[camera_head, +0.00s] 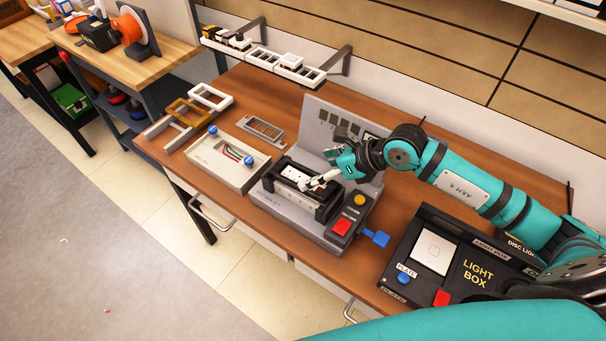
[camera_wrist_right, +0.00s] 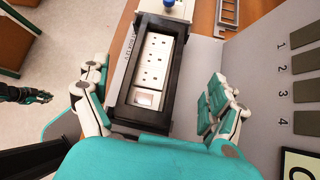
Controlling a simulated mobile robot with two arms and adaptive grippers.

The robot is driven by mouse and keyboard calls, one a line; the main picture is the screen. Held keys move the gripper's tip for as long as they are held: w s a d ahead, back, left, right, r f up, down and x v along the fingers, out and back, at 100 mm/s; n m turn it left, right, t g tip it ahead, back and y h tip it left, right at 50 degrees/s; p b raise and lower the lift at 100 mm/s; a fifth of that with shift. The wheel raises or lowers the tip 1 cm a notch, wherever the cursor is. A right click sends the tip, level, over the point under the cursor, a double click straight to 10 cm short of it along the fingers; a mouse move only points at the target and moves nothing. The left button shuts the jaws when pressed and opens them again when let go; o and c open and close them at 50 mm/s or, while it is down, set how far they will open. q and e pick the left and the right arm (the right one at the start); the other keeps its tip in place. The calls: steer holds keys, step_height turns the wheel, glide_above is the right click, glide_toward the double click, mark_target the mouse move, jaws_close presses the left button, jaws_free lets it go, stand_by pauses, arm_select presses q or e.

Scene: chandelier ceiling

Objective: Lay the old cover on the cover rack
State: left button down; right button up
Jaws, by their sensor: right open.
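A yellow-brown frame (camera_head: 187,112), which looks like the old cover, lies at the table's back left. It rests across a grey slotted rack (camera_head: 160,128), between a grey bar and a white frame (camera_head: 210,97). My right gripper (camera_head: 320,182) is open above the black cradle (camera_head: 275,172) of the grey test station. A white socket strip (camera_wrist_right: 154,62) sits in that cradle. In the wrist view, the right gripper (camera_wrist_right: 160,103) has its fingers apart on either side of the cradle. A dark and teal hand, apparently my left gripper (camera_wrist_right: 28,95), is at the left edge, too small to read.
A grey tray (camera_head: 205,163) with a blue knob and wires stands left of the station. A grey slotted frame (camera_head: 263,130) lies behind it. A light box (camera_head: 475,262) fills the right side. A wall shelf (camera_head: 262,57) holds small parts. Bare wood shows between these.

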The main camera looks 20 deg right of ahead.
mark_target(297, 177)
steer(key=shift+w+a+f, duration=0.1)
steer(key=shift+a+f, duration=0.05)
steer(key=shift+a, duration=0.15)
steer(key=p+x, duration=0.2)
steer(key=x, duration=0.1)
steer(key=shift+a+f, duration=0.15)
steer(key=shift+a, duration=0.2)
steer(key=shift+w+a+f, duration=0.25)
steer(key=shift+w+f, duration=0.05)
steer(key=shift+f, duration=0.15)
steer(key=c, duration=1.3)
steer(key=shift+r, duration=0.1)
